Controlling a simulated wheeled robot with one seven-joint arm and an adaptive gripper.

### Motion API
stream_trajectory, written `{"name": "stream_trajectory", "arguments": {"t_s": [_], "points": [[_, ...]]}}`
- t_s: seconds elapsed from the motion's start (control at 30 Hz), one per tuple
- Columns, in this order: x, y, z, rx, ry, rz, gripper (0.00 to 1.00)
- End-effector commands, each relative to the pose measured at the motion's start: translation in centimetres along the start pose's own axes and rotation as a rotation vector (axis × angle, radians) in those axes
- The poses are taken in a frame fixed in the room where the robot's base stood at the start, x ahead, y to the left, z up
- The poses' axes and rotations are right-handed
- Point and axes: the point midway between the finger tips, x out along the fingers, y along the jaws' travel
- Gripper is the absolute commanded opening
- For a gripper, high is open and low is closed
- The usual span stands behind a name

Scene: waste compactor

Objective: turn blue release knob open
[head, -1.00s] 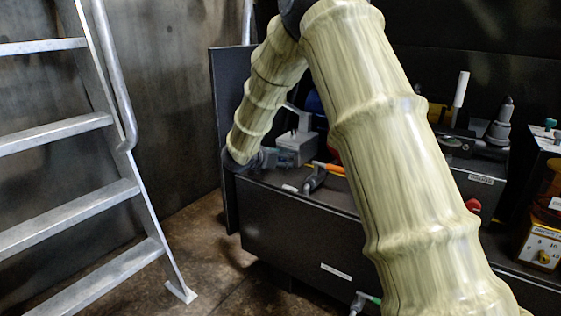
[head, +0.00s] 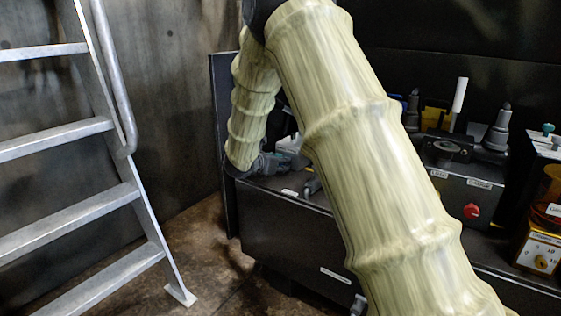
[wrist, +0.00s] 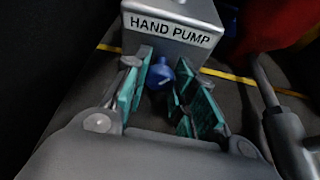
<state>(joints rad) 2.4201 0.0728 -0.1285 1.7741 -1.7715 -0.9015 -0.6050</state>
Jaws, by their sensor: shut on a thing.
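The blue release knob (wrist: 160,75) sits at the front of a grey box (wrist: 180,13) labelled HAND PUMP in the wrist view. My gripper (wrist: 173,84) has its teal-padded fingers on either side of the knob and is shut on it. The knob's marking is too small and dark to read. In the head view my gripper (head: 272,163) is at the left end of a dark cabinet, at the grey pump box (head: 290,144). The knob is hidden there by my gripper and arm.
The dark cabinet (head: 275,228) carries a grey lever (head: 312,186), partly behind my arm. A red knob (head: 471,211) and a yellow unit (head: 540,253) are to the right. A metal ladder (head: 70,140) stands left. Floor between ladder and cabinet is clear.

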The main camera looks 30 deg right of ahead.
Motion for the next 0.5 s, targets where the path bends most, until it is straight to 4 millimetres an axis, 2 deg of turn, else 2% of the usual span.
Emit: {"name": "stream_trajectory", "arguments": {"t_s": [0.5], "points": [[-0.03, -0.17, -0.04, 0.164, 0.001, 0.067, 0.02]]}}
